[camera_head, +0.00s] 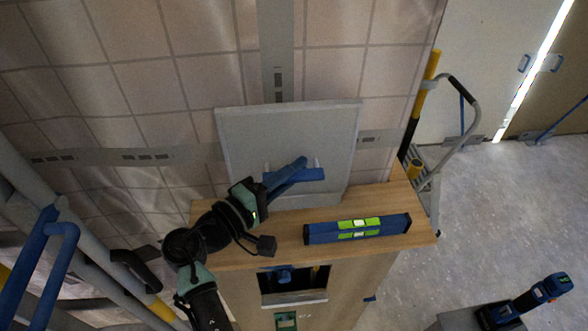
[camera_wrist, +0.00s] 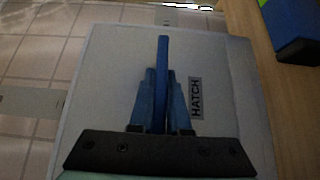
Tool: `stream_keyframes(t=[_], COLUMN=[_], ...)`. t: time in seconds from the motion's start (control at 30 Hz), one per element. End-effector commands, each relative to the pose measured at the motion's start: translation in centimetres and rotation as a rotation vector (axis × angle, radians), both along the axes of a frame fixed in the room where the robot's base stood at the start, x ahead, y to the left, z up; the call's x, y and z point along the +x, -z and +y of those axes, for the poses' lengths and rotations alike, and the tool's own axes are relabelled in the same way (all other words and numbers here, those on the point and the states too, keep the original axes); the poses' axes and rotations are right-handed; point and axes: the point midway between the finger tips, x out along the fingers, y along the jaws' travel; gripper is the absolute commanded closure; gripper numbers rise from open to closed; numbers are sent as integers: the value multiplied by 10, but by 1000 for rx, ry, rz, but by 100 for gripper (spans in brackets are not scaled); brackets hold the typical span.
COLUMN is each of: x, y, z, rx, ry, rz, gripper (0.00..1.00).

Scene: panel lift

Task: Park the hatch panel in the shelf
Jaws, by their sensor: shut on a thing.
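The hatch panel (camera_head: 250,135) is a flat, pale grey square. It stands near upright, leaning slightly, at the back edge of the wooden top, in front of the tiled wall. In the wrist view the panel (camera_wrist: 105,75) fills the middle and bears a "HATCH" label (camera_wrist: 195,97). My gripper (camera_head: 292,175) is shut on the panel's blue bar handle (camera_wrist: 163,60), with a blue finger on each side of it. A pale ledge (camera_head: 300,203) shows along the panel's lower edge; I cannot tell whether the panel rests on it or whether it is the shelf.
A blue spirit level (camera_head: 325,233) lies on the wooden top (camera_head: 285,245), right of my arm. An open compartment (camera_head: 295,280) is in the cabinet front below. A ladder (camera_head: 452,120) stands to the right. A drill (camera_head: 525,300) is at lower right.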

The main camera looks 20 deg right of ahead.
Motion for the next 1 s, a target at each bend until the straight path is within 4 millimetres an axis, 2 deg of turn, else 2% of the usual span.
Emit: stream_keyframes(t=[0.3,1.0], x=[1,1], y=[-3,6], z=[0,0], rx=[-4,-4], ry=[-1,-1], rz=[-7,-7], gripper=[100,100])
